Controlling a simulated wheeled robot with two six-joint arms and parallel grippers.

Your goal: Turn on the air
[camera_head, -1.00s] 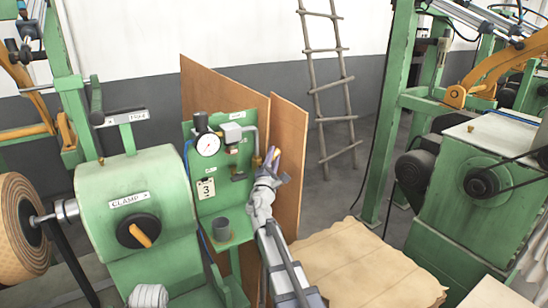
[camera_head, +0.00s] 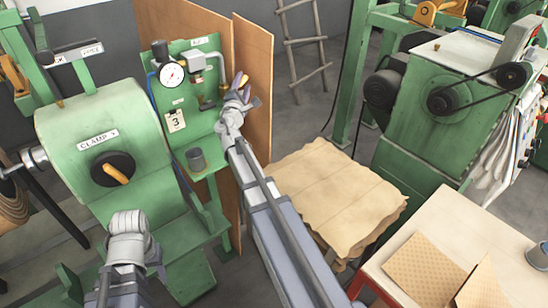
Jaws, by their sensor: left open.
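The green air panel (camera_head: 200,125) stands left of centre, with a small sign at its top. It carries a round white gauge (camera_head: 172,74), a grey box with a bent pipe (camera_head: 197,62) and a tag reading 3 (camera_head: 176,121). My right gripper (camera_head: 244,90) is at the panel's right edge, by the pipe's lower end. A small yellow part shows at its fingers; whether they grip it is unclear. My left gripper (camera_head: 130,228) is low at the left, in front of the green clamp machine (camera_head: 95,135); its fingertips are largely hidden. It is open.
The clamp machine has a black knob with an orange handle (camera_head: 115,172). A grey cup (camera_head: 196,158) stands on the panel's ledge. Brown boards (camera_head: 254,65) stand behind the panel. Tan sheets (camera_head: 340,200) and a white table (camera_head: 480,225) are at the right.

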